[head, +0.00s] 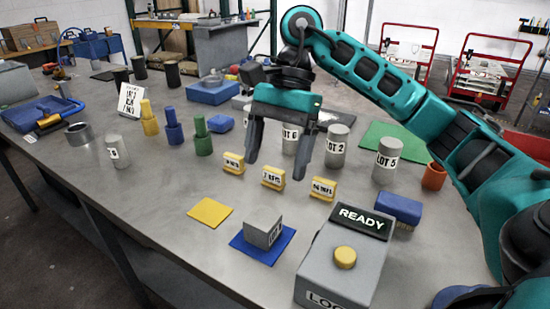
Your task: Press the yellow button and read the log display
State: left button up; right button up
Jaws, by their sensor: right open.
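The yellow button (345,257) is a round knob on top of a grey box (318,262) at the front right of the table. The box's front label starts with "LO" and is cut off by the picture edge. The black log display (362,221) stands at the back of the box and reads "READY" in white. My right gripper (276,168) hangs open and empty above the table, fingers down, behind and left of the button and well apart from it. My left gripper is out of view.
A grey block (263,231) sits on a blue mat (244,249) left of the box, near a yellow mat (210,212). Several yellow label blocks (272,178) and grey cylinders (337,146) stand around and behind the gripper. A blue block (399,208) lies right of the display.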

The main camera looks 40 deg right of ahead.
aim_at(345, 257)
jog(key=k+j, duration=0.85)
